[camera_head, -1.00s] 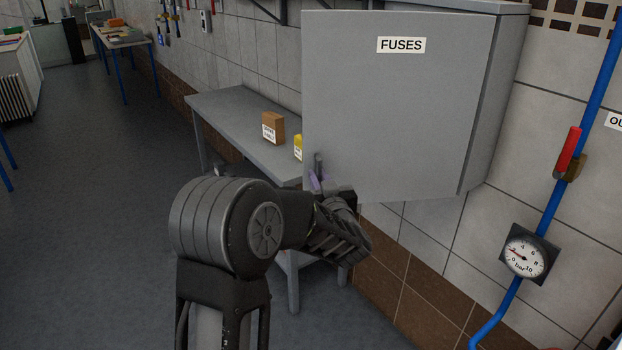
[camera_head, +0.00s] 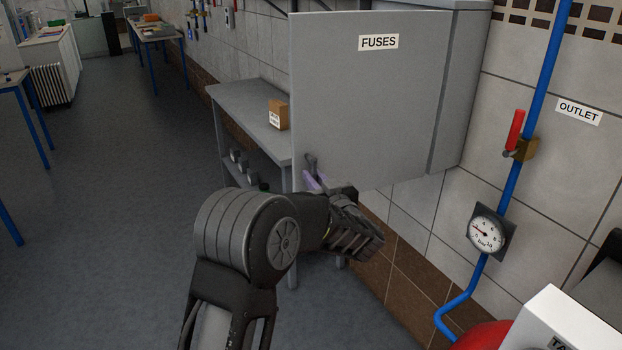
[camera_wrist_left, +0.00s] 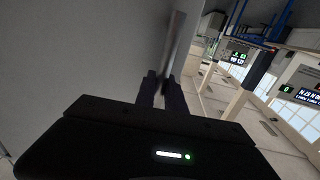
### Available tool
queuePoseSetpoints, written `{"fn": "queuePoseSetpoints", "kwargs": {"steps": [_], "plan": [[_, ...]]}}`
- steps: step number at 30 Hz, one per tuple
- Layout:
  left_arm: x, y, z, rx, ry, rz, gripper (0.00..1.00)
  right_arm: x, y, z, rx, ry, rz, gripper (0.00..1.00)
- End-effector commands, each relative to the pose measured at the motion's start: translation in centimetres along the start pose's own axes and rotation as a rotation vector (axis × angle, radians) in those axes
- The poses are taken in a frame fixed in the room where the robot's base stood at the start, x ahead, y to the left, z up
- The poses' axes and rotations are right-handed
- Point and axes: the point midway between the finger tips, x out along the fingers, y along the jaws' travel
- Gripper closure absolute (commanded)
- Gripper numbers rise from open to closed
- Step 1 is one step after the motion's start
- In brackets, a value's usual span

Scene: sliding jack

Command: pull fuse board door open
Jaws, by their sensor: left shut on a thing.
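The grey fuse board door (camera_head: 365,110) carries a FUSES label in the head view. It appears to stand ajar, angled out from the grey cabinet body (camera_head: 460,90) on its right; the inside is hidden. My left gripper (camera_head: 315,180) is at the door's lower left corner, shut on the handle (camera_head: 311,163). In the left wrist view, the fingers (camera_wrist_left: 160,90) close around the base of the upright handle bar (camera_wrist_left: 176,45), with the plain door face (camera_wrist_left: 80,50) to the left. My right gripper is not in view.
A grey bench (camera_head: 240,98) with a small brown box (camera_head: 278,115) stands behind the door's left edge. A pressure gauge (camera_head: 486,234) sits on the blue pipe at right. A white box (camera_head: 560,325) is at the lower right. The floor at left (camera_head: 110,230) is clear.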

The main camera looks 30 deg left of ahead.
Motion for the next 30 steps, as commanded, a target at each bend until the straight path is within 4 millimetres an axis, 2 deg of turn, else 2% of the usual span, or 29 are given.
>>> {"fn": "queuePoseSetpoints", "kwargs": {"steps": [2,3,11,18,22,26,30], "plan": [[0.1,-0.1,-0.1,0.001,0.003,-0.002,1.0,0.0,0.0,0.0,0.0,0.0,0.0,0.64],[0.1,-0.1,-0.1,0.001,0.003,-0.002,0.84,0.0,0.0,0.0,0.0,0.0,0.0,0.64],[0.0,-0.1,-0.1,0.0,0.001,0.0,0.64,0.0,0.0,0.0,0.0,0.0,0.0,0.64],[0.0,0.0,0.0,0.0,0.0,0.001,0.64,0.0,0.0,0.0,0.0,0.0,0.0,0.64],[-0.7,0.1,0.0,-0.001,0.0,0.002,0.64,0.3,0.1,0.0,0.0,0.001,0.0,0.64],[-2.3,0.0,0.2,-0.002,0.0,0.002,0.64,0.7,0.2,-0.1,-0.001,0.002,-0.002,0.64],[-4.8,0.1,0.2,-0.002,0.0,0.004,0.64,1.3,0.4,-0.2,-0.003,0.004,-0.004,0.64]]}}
